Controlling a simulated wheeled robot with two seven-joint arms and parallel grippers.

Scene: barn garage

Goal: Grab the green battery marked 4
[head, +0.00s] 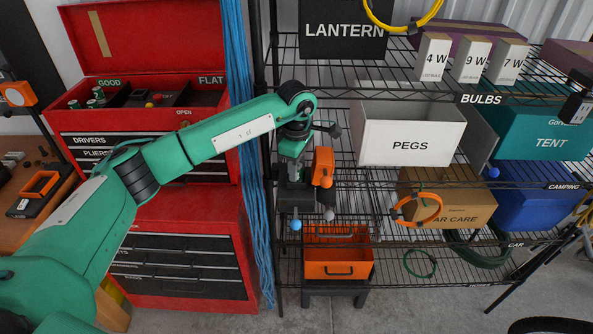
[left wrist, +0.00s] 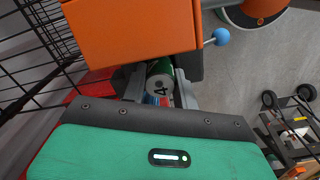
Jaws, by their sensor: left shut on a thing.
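A green and white battery marked 4 (left wrist: 158,84) shows in the left wrist view, between the two fingers of my left gripper (left wrist: 161,88). The gripper is shut on it. Part of the battery is hidden by the gripper body and by an orange block close in front. In the head view my left gripper (head: 294,182) reaches down at the left end of the wire shelf, beside an upright orange object (head: 323,165). The battery cannot be made out there. My right gripper is in neither view.
A blue ball knob (head: 295,224) sits close below the gripper, also seen in the left wrist view (left wrist: 220,37). The red toolbox (head: 150,205) is at left, and blue cords (head: 250,210) hang beside the rack.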

